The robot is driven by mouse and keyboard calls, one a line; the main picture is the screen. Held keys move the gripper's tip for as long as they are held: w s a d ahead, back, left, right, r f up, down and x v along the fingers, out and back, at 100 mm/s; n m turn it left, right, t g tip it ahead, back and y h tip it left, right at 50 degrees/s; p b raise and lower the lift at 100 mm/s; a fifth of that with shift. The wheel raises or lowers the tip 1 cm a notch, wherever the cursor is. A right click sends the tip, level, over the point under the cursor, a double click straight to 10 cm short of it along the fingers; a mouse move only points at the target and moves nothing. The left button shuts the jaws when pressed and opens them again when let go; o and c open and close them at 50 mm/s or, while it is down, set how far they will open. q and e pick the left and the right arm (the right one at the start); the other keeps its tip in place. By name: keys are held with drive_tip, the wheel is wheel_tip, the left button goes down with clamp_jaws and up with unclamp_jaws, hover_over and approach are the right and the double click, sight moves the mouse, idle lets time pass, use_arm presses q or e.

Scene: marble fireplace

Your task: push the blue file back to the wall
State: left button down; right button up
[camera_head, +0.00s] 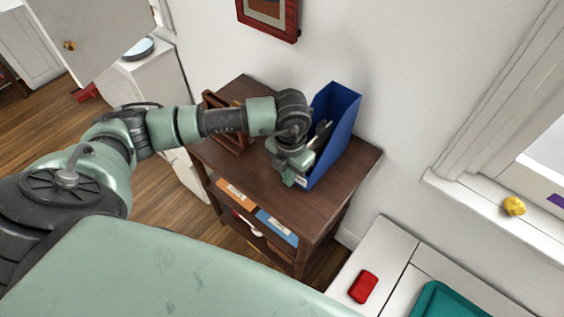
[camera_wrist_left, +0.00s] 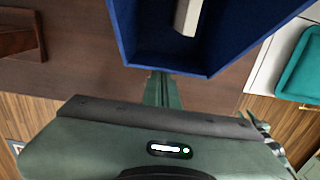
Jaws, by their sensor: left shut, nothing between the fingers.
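The blue file (camera_head: 341,116) is an open-topped upright holder on a dark wooden cabinet (camera_head: 338,187), near the white wall (camera_head: 398,95). Something grey and dark stands inside it. My left gripper (camera_head: 290,178) is at the file's front side and is shut with nothing in it. In the left wrist view the shut fingers (camera_wrist_left: 162,90) reach to the near lower edge of the blue file (camera_wrist_left: 165,45); I cannot tell whether they touch it. My left wrist hides part of the file's front in the head view. My right gripper is not in view.
A brown wooden rack (camera_head: 222,102) stands left of the file on the cabinet, partly behind my arm. A red-framed picture (camera_head: 268,18) hangs above. The cabinet's front right top is bare. A white counter with a red object (camera_head: 363,287) and teal tray (camera_head: 432,303) lies at right.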

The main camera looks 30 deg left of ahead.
use_arm(q)
drive_tip(key=shift+w, duration=0.4)
drive_tip(key=shift+w+d, duration=0.1)
drive_tip(key=shift+w, duration=0.05)
drive_tip(key=w+b, duration=0.2)
drive_tip(key=w, duration=0.1)
drive_tip(key=w+b, duration=0.2)
drive_tip(key=shift+w+d+f, duration=0.15)
drive_tip(key=shift+w+d, duration=0.05)
drive_tip(key=shift+d, duration=0.2)
drive_tip(key=shift+w, duration=0.25)
drive_tip(key=shift+s+r, duration=0.1)
drive_tip(key=shift+r, duration=0.1)
